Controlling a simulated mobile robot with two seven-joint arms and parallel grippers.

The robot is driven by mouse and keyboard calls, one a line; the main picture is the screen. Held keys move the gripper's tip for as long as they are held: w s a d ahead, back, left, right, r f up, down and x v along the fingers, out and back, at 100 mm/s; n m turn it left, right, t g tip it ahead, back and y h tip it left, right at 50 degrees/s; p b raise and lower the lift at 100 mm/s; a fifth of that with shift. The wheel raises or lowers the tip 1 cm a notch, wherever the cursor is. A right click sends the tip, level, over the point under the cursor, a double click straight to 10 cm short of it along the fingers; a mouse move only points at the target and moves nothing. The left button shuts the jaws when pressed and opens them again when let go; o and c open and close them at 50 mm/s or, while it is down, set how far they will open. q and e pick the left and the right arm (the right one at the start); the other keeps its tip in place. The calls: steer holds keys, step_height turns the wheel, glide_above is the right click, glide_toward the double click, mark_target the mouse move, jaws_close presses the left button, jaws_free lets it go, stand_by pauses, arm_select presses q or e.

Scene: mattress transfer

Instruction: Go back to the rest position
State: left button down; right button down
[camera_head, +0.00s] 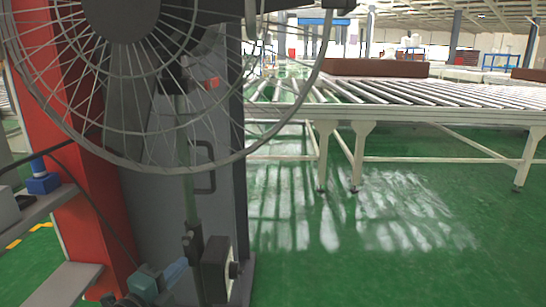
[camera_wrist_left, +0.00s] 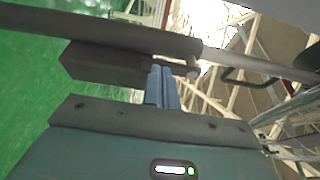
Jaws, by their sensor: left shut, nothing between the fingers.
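My left gripper (camera_head: 184,264) is low at the bottom left of the head view, with a teal body and pale blue fingers. In the left wrist view its blue fingers (camera_wrist_left: 162,88) are together and hold nothing. They point toward the dark pole (camera_wrist_left: 140,32) of a standing fan and its black box (camera_wrist_left: 100,64). In the head view the fan's box (camera_head: 216,270) is just right of the fingertips. I cannot tell whether they touch. My right gripper is not in view.
The large fan cage (camera_head: 135,157) fills the upper left, close in front of a grey cabinet (camera_head: 222,200) and a red post (camera_head: 75,190). A roller conveyor (camera_head: 420,115) with a brown mattress (camera_head: 375,68) stands at the back right. Green floor (camera_head: 400,265) at the lower right is clear.

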arm_select(q)
steer(key=s+d+f+n, duration=0.1)
steer(key=s+d+n, duration=0.3)
steer(key=s+n, duration=0.4)
steer(key=s+d+f+n, duration=0.1)
steer(key=s+d+n, duration=0.4)
steer(key=s, duration=0.9)
steer(key=n, duration=0.3)
steer(key=shift+s+d+f, duration=0.15)
steer(key=shift+d+f, duration=0.15)
steer(key=shift+f, duration=0.05)
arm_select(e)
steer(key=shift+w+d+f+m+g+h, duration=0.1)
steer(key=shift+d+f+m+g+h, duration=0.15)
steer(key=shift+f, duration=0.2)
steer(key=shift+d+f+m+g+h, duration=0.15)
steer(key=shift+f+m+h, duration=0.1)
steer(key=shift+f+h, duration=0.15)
